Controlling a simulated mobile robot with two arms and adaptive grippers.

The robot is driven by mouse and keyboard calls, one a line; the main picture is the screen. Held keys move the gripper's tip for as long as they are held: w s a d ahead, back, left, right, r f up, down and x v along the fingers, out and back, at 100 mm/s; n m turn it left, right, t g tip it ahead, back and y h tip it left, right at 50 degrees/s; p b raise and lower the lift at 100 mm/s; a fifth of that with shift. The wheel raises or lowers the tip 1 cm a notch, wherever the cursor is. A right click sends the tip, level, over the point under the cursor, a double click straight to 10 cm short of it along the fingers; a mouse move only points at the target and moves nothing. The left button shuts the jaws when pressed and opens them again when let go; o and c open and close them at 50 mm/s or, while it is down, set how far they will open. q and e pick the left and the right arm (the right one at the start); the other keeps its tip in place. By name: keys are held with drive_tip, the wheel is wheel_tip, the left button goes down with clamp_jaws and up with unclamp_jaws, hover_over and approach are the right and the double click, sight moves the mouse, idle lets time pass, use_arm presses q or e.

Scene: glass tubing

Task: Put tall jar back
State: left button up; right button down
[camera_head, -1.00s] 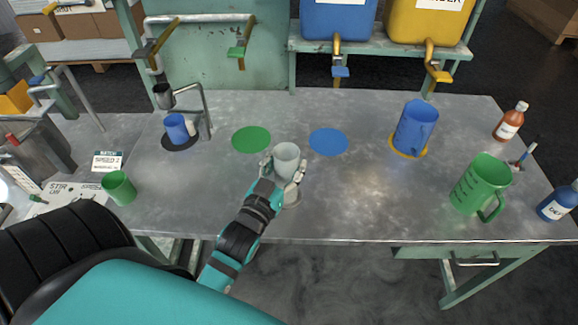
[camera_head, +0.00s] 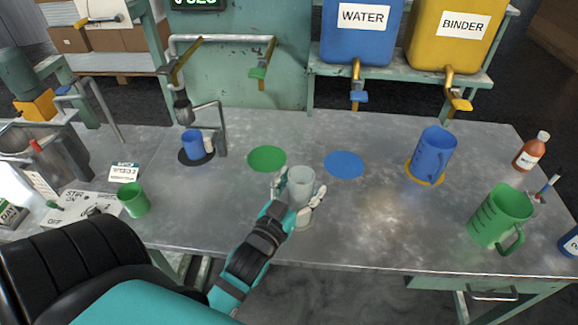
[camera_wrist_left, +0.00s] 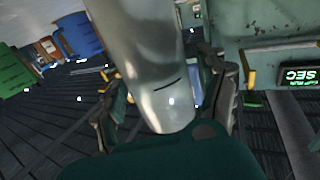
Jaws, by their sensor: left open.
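A tall, pale grey, cloudy jar (camera_head: 301,183) stands upright near the front middle of the table. My left gripper (camera_head: 297,194) is open, with its fingers on either side of the jar. A pale round pad (camera_head: 305,221) shows partly behind the fingers at the jar's foot; I cannot tell if the jar rests on it. In the left wrist view the jar (camera_wrist_left: 148,60) fills the middle, between the open fingers. My right gripper is not in view.
A green disc (camera_head: 267,158) and a blue disc (camera_head: 344,165) lie bare behind the jar. A blue jug (camera_head: 432,153) stands on a yellow disc to the right, with a green jug (camera_head: 499,215) nearer the front. A green cup (camera_head: 134,200) and blue cup (camera_head: 193,144) stand left.

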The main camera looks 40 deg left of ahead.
use_arm(q)
drive_tip(key=s+d+b, duration=0.1)
drive_tip(key=s+d, duration=0.1)
drive_tip(key=s, duration=0.9)
drive_tip(key=shift+s+b, duration=0.25)
drive_tip(key=shift+b, duration=0.1)
